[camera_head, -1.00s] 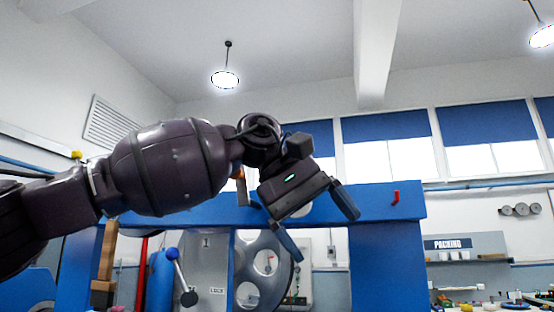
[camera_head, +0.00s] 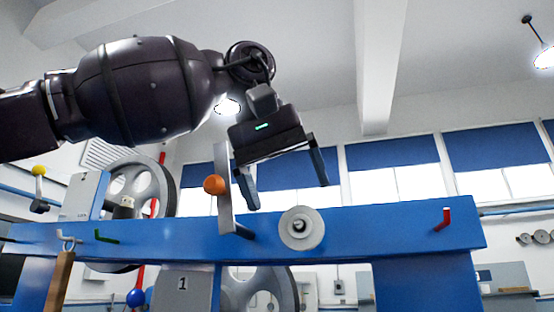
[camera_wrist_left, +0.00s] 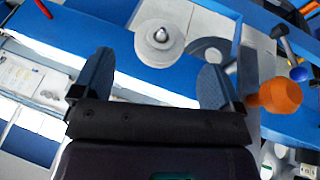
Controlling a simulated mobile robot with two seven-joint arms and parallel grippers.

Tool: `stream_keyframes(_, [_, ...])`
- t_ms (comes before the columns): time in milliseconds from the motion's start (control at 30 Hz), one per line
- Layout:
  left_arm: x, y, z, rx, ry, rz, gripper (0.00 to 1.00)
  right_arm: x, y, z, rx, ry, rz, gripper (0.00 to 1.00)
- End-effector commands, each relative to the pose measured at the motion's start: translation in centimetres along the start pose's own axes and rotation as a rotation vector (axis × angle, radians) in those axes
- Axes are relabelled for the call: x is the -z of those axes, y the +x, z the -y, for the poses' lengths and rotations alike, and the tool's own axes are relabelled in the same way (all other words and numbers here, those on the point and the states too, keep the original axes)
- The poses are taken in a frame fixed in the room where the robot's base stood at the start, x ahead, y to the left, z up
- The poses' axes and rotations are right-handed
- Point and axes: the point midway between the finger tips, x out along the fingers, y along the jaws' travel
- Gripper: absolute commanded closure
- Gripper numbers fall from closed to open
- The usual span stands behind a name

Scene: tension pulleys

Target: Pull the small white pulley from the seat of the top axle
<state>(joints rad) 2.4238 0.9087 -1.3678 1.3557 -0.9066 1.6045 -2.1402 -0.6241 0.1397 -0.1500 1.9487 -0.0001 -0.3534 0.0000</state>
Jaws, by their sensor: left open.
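The small white pulley (camera_head: 301,228) sits on the front of the blue crossbeam (camera_head: 400,232), with a grey axle tip at its centre. My left gripper (camera_head: 287,196) is open and empty, its fingers pointing down just above the pulley in the head view. In the left wrist view the white pulley (camera_wrist_left: 152,48) shows between and slightly beyond the open fingertips (camera_wrist_left: 155,64), with no finger seen touching it. My right gripper is out of view.
A grey lever with an orange knob (camera_head: 214,184) stands close left of the gripper; the knob also shows in the left wrist view (camera_wrist_left: 275,96). A red hook (camera_head: 444,219) and a green hook (camera_head: 106,237) stick out of the beam. A large grey wheel (camera_head: 150,185) is behind, at left.

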Motion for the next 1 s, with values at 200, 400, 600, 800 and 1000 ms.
stream_keyframes(200, [0.0, 3.5, 0.1, 0.001, -0.002, 0.003, 0.08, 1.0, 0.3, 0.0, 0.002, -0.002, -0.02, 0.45])
stream_keyframes(400, [0.0, 5.5, 0.0, -0.001, -0.001, 0.002, 0.08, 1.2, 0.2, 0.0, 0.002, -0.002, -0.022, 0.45])
stream_keyframes(600, [0.0, 6.3, 0.0, -0.001, -0.001, 0.002, 0.08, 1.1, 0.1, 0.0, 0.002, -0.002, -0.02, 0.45])
stream_keyframes(800, [0.0, 6.4, 0.0, -0.002, -0.001, 0.002, 0.08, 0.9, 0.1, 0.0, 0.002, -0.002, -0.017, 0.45])
stream_keyframes(1000, [0.0, 6.4, 0.0, -0.002, -0.001, 0.001, 0.31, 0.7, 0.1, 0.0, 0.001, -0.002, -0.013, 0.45])
